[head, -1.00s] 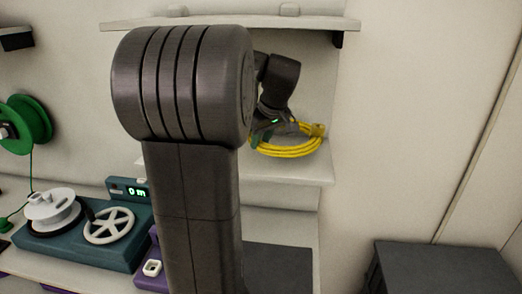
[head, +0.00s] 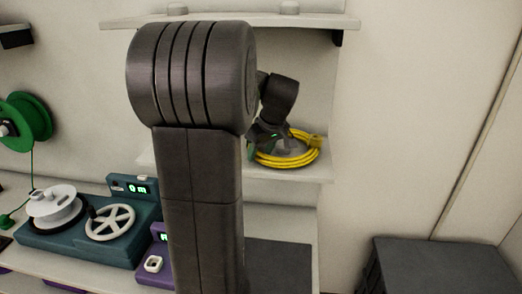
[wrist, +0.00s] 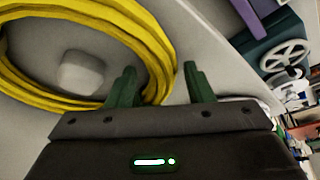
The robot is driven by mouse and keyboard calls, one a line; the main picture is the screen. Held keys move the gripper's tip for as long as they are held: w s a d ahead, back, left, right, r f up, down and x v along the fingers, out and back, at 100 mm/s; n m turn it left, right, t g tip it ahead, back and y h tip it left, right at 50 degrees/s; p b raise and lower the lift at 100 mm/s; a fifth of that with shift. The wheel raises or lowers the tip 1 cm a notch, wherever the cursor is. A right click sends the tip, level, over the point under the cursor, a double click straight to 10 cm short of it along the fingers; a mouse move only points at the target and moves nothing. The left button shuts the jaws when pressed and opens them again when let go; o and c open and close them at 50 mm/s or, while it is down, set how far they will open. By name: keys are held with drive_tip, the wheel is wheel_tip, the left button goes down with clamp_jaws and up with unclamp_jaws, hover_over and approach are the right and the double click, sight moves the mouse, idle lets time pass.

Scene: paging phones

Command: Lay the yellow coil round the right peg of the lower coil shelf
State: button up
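The yellow coil (head: 306,158) lies at the right end of the lower coil shelf (head: 318,174), low and nearly flat in the head view. In the wrist view the coil (wrist: 150,32) rings a pale rounded peg (wrist: 82,72), which stands inside the loop and apart from the strands. My gripper (wrist: 160,78) is open. One green finger is inside the loop and the other outside, with the strands passing between them and a gap at the outer finger. In the head view my arm hides the left part of the shelf.
An upper shelf (head: 230,21) with two pegs is above. Below left are a teal winding unit (head: 80,236) with a white spool and handwheel, and a purple unit (head: 153,262). A green reel (head: 32,118) hangs at left. A dark cabinet (head: 440,265) stands at lower right.

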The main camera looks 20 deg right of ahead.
drive_tip(key=shift+r, duration=0.1)
drive_tip(key=b+v, duration=0.1)
drive_tip(key=v, duration=0.6)
drive_tip(key=shift+s+r, duration=0.1)
drive_tip(key=shift+r, duration=0.2)
drive_tip(key=p+x, duration=0.1)
drive_tip(key=x, duration=0.7)
drive_tip(key=v, duration=0.2)
drive_tip(key=b+v, duration=0.1)
drive_tip(key=v, duration=0.1)
drive_tip(key=shift+w+a+r, duration=0.15)
drive_tip(key=shift+w+a, duration=0.15)
drive_tip(key=shift+w, duration=0.1)
drive_tip(key=shift+w+r, duration=0.15)
drive_tip(key=shift+r, duration=0.25)
